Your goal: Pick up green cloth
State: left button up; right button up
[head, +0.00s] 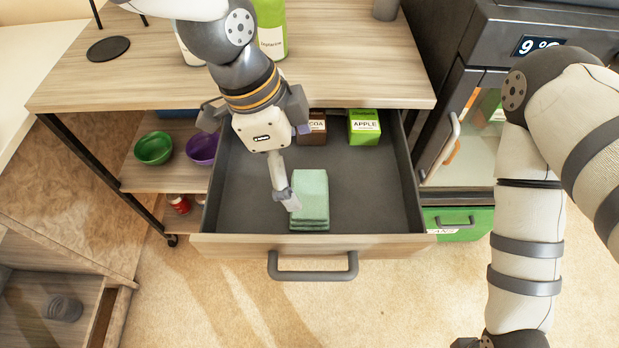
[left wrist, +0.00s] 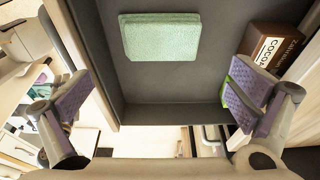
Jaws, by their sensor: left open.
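The green cloth (head: 312,199) lies folded flat in the open drawer, near its front edge. It also shows in the left wrist view (left wrist: 160,40), at the top, forward of the fingers. My left gripper (head: 297,167) hangs over the drawer. One finger reaches down beside the cloth's left edge in the head view. The left wrist view shows its purple-padded fingers (left wrist: 157,100) spread wide with nothing between them. I cannot tell its exact height above the cloth.
The drawer (head: 248,198) has upright walls and a handle (head: 313,267) in front. A cocoa box (head: 313,128) and an apple box (head: 364,126) stand at its back. Green (head: 154,148) and purple (head: 202,148) bowls are on the shelf to the left. The drawer's right side is clear.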

aim_at(308, 196)
pick_arm(q)
jog(key=x, duration=0.9)
jog(key=shift+a+b, duration=0.25)
jog(key=shift+b, duration=0.15)
pick_arm(e)
jog(key=shift+s+f+g, duration=0.3)
jog(key=shift+s+f, duration=0.35)
pick_arm(q)
jog(key=shift+r, duration=0.1)
jog(key=shift+c, duration=0.6)
jog(key=c, duration=0.7)
jog(key=shift+c, duration=0.2)
notch_tip(308, 196, up, 3)
jog(key=s+d+r+p, duration=0.3)
jog(key=s+d+r, duration=0.3)
jog(key=s+r, duration=0.4)
jog(key=shift+s+d, duration=0.4)
jog(key=shift+s, duration=0.75)
pick_arm(e)
jog(key=w+r+t, duration=0.1)
jog(key=w+r, duration=0.3)
jog(key=shift+w+r+t, duration=0.2)
jog(key=shift+w+t, duration=0.05)
jog(key=shift+t, duration=0.15)
